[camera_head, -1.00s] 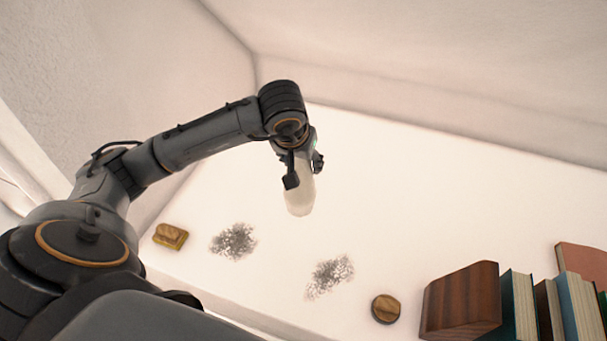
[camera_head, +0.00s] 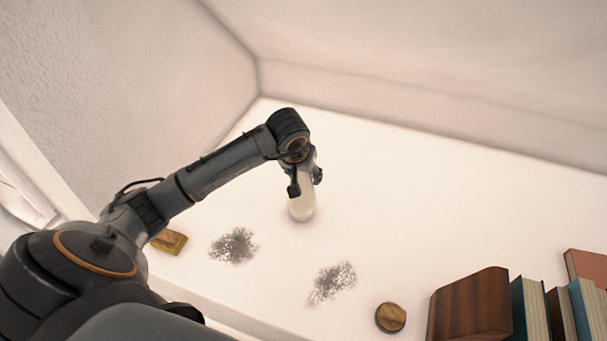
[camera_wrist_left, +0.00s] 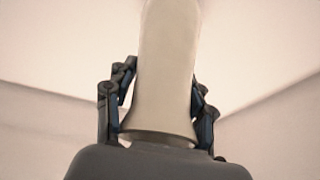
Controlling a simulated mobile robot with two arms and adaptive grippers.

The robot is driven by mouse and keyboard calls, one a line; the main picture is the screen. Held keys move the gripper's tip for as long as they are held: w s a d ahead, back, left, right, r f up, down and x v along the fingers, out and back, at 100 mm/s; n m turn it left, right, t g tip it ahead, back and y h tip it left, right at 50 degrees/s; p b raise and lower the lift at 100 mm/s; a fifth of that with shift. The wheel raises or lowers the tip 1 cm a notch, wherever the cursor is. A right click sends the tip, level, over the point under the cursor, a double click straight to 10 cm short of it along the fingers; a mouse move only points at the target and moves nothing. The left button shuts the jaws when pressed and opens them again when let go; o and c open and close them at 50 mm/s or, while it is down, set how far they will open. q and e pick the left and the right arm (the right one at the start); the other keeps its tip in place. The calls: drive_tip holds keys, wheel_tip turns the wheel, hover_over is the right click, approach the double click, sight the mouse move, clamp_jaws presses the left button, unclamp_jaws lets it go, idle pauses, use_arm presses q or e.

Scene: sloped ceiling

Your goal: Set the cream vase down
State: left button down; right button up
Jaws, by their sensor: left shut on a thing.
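The cream vase (camera_head: 302,206) is in the head view, below my left gripper (camera_head: 305,183), on or just above the white surface (camera_head: 430,190). I cannot tell for certain whether its base touches; a soft shadow lies close around it. My left gripper is shut on the vase, with a finger on either side. In the left wrist view the pale vase (camera_wrist_left: 165,70) stands between the dark fingers (camera_wrist_left: 160,105), its rim near the palm. My right gripper is not in view.
Two dark speckled patches (camera_head: 233,245) (camera_head: 332,283) mark the surface nearer me. A yellow-brown block (camera_head: 169,241) and a round wooden piece (camera_head: 391,317) lie near the front edge. A wooden block (camera_head: 470,305) and books (camera_head: 530,310) stand at the right. The back right is clear.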

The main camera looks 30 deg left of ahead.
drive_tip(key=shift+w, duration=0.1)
use_arm(q)
drive_tip(key=shift+c, duration=2.3)
unclamp_jaws()
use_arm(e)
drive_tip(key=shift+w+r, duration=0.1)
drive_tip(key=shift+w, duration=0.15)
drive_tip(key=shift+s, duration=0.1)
